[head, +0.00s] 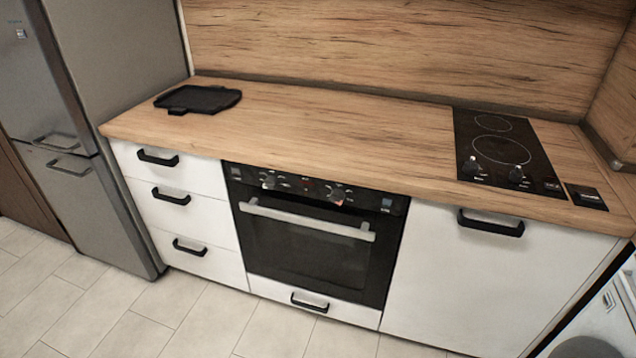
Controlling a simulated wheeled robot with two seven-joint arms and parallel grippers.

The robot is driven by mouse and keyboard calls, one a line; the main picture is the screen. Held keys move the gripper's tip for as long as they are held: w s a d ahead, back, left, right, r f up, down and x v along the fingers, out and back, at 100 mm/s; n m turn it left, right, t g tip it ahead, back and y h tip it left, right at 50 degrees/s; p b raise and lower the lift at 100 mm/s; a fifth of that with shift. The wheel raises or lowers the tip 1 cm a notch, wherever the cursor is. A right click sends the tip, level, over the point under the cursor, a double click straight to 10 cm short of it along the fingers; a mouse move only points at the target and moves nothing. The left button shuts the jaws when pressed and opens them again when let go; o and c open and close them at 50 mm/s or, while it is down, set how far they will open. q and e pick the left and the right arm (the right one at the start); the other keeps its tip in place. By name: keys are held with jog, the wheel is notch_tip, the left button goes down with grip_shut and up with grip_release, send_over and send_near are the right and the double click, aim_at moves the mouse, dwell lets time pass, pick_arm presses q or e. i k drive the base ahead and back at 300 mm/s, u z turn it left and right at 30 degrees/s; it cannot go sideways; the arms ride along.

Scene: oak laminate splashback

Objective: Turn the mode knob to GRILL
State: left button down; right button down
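A black built-in oven (310,245) sits under the wooden worktop, between white drawers and a white cabinet door. Its control panel (303,187) runs along the top, with a left knob (268,181) and a right knob (337,195). The printed marks around the knobs are too small to read, so I cannot tell which is the mode knob or where either points. A silver bar handle (305,219) crosses the door, which is shut. Neither of my grippers is in view.
The worktop (340,125) is mostly clear. A black tray (198,99) lies at its back left and a black two-ring hob (500,150) with two knobs is at the right. A grey fridge (120,110) stands at the left. The tiled floor (205,325) before the oven is free.

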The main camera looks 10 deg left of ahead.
aim_at(272, 182)
jog(key=u, duration=2.25)
jog(key=i, duration=2.85)
jog(key=z, duration=2.55)
